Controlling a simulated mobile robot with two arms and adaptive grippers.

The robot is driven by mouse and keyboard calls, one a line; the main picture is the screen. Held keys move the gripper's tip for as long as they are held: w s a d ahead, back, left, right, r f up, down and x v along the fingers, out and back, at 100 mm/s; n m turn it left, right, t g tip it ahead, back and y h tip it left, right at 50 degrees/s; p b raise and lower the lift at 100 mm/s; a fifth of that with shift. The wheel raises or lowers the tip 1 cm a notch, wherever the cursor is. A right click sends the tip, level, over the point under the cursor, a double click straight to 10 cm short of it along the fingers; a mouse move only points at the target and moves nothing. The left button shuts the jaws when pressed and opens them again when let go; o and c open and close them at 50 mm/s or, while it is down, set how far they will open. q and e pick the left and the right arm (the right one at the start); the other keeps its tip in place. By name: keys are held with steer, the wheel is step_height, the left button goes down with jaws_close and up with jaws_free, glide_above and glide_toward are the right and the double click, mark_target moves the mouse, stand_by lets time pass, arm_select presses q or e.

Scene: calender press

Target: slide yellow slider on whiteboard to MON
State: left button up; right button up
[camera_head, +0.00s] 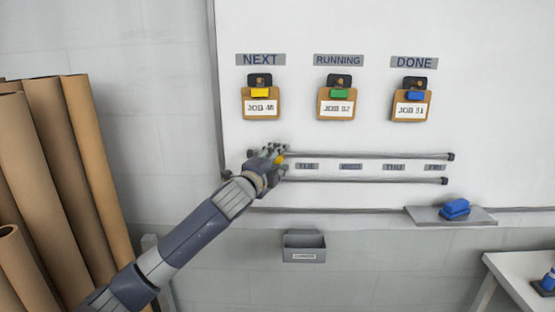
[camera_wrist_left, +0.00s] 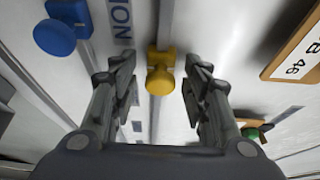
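The yellow slider (camera_head: 279,160) sits on the upper rail (camera_head: 370,154) of the whiteboard, near its left end. In the left wrist view the yellow slider (camera_wrist_left: 160,72) stands between the two fingers of my left gripper (camera_wrist_left: 158,68), which is open with a gap on both sides. In the head view my left gripper (camera_head: 272,154) covers the rails' left part. A label that seems to read MON (camera_wrist_left: 122,20), partly cut off by the top edge, lies beside the rail, higher in the picture than the slider. My right gripper is not in view.
A blue knob (camera_wrist_left: 55,35) sits on the lower rail. Several day labels (camera_head: 350,166) run between the rails. Job cards (camera_head: 261,106) hang above. A tray (camera_head: 445,216) with a blue eraser (camera_head: 455,208) and a grey box (camera_head: 304,247) are below. Brown rolls (camera_head: 60,170) stand at left.

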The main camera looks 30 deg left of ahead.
arm_select(q)
jaws_close()
steer(key=a, duration=0.1)
steer(key=s+a, duration=0.1)
steer(key=a, duration=0.1)
steer(key=s+a, duration=0.1)
steer(key=shift+s+a+f, duration=0.1)
steer(key=shift+s+a, duration=0.05)
steer(key=shift+s, duration=0.1)
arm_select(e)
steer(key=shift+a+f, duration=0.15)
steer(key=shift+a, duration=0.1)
arm_select(q)
steer(key=shift+c, duration=0.4)
jaws_free()
steer(key=shift+o, duration=0.9)
steer(key=shift+s+a, duration=0.1)
steer(key=shift+a, duration=0.05)
steer(key=s+d, duration=0.2)
steer(key=s, duration=1)
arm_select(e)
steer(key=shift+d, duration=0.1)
